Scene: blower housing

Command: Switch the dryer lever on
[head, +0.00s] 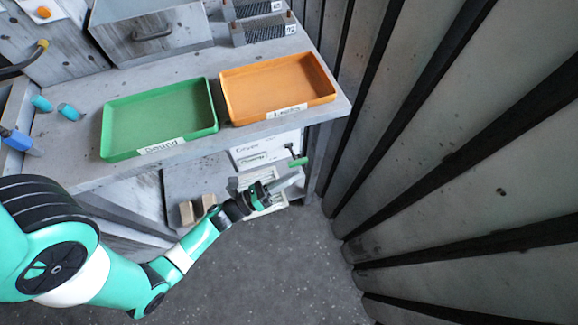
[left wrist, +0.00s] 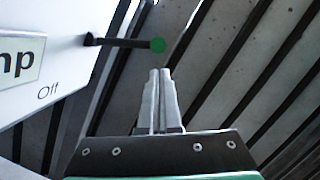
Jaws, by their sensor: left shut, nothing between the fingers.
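The dryer (head: 265,150) is a white box under the bench top, with "Dryer" lettering on it in the head view. Its lever (head: 298,162) has a green grip and sticks out on the right side. In the left wrist view the lever (left wrist: 125,42) is a black rod with a round green end, standing out from a white panel (left wrist: 50,75) above the printed word "Off". My left gripper (head: 296,181) is shut and empty just below the lever in the head view. My right gripper is not in view.
A green tray (head: 160,115) and an orange tray (head: 275,85) sit on the grey bench above the dryer. Two tan blocks (head: 187,212) are on a lower surface left of my gripper. A ribbed grey wall (head: 450,130) stands close on the right.

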